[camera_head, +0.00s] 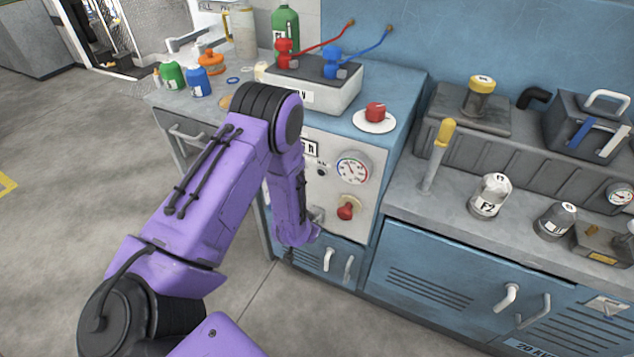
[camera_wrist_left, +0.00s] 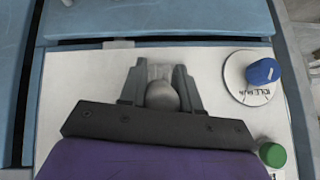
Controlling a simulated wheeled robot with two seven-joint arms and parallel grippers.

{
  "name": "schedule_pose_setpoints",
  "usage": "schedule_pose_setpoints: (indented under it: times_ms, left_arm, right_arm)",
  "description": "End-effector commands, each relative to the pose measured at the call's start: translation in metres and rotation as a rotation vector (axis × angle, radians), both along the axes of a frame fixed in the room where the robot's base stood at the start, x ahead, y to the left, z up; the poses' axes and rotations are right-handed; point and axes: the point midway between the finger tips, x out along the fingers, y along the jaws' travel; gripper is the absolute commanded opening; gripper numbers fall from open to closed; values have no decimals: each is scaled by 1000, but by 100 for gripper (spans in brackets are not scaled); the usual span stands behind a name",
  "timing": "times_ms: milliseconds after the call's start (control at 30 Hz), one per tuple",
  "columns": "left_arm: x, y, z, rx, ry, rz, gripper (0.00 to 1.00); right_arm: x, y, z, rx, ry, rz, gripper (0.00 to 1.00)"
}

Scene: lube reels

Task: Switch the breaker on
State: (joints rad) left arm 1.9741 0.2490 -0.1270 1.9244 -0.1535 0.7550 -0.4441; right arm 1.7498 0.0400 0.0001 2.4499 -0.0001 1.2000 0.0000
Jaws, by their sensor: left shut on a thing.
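My left gripper (camera_head: 316,215) is at the front panel (camera_head: 334,190) of the blue machine, mostly hidden behind my purple arm in the head view. In the left wrist view my left gripper (camera_wrist_left: 161,82) is shut on a rounded grey handle (camera_wrist_left: 162,95), which stands on a pale panel (camera_wrist_left: 85,75). I cannot read a label on the handle, nor tell whether it is the breaker's or how it is set. A red knob (camera_head: 346,212) shows just right of the gripper in the head view. My right gripper is not in view.
A gauge (camera_head: 353,167) sits above that red knob. In the left wrist view a blue knob (camera_wrist_left: 263,72) on a white disc and a green knob (camera_wrist_left: 272,155) are beside the gripper. Another red knob (camera_head: 376,112) is on the machine's top. Floor at left is clear.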

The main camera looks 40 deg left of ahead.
Motion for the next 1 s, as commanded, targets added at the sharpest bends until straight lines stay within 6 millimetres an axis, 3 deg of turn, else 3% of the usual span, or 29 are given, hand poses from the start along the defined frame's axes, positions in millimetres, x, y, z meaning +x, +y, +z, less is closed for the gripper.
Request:
schedule_pose_setpoints:
  times_ms: [300,333,400,733,1000]
  left_arm:
    - [-1,0,-1,1,4,0,0]
    - [-1,0,-1,1,4,0,39]
    - [0,0,0,1,4,-2,55]
    - [-2,-2,5,2,2,-2,55]
    - [-37,-15,52,1,0,-2,55]
  right_arm:
    - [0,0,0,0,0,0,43]
    - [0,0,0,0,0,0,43]
    - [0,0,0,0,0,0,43]
    - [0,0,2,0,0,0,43]
    - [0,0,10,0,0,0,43]
